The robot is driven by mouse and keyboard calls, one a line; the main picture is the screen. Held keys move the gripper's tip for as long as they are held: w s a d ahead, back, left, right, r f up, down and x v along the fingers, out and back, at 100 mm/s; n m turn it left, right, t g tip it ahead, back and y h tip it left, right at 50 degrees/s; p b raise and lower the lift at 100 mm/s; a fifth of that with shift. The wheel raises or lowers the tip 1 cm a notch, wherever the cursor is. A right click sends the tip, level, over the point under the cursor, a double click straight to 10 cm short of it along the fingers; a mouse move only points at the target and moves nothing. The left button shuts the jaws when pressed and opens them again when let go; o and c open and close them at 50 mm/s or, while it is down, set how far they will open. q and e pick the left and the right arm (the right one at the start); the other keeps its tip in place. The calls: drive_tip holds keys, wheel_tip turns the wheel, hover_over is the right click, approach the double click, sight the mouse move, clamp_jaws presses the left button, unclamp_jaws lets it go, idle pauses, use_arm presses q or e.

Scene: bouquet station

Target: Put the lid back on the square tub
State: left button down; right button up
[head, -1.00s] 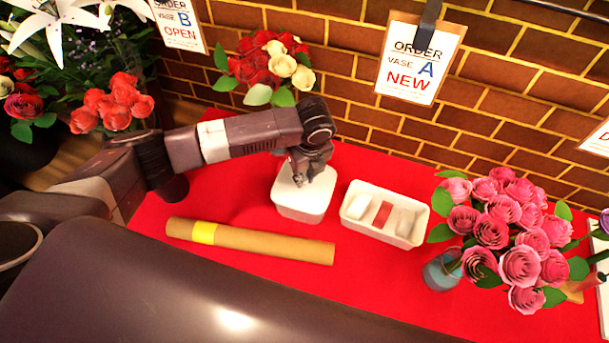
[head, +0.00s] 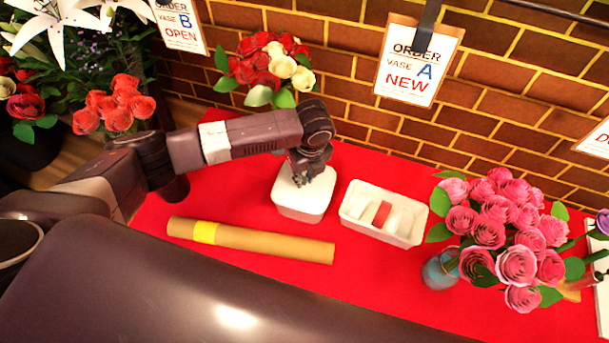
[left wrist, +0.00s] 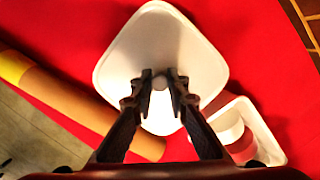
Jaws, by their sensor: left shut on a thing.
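The square tub (head: 297,214) is white and stands upright on the red cloth near the middle of the head view. The white square lid (head: 318,192) is on top of it, lined up with its rim as far as I can see; I cannot tell whether it sits fully down. In the left wrist view the lid (left wrist: 150,35) fills the middle and hides the tub. My left gripper (head: 302,181) comes down from above, and its fingertips (left wrist: 160,84) are shut on the lid's small round knob (left wrist: 160,83). My right gripper is not in view.
A white divided tray (head: 402,238) stands just right of the tub. A cardboard tube (head: 270,244) with a yellow band lies in front. A blue vase (head: 438,272) of pink roses (head: 500,235) is further right. A brick wall (head: 480,140) rises behind the red cloth (head: 235,200).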

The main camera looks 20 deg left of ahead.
use_arm(q)
drive_tip(key=shift+p, duration=0.35)
idle(0.7)
idle(0.4)
drive_tip(key=c, duration=1.8)
unclamp_jaws()
drive_tip(key=shift+o, duration=0.4)
drive_tip(key=o, duration=0.4)
drive_tip(key=shift+r+p, duration=3.5)
drive_tip(key=shift+p, duration=0.3)
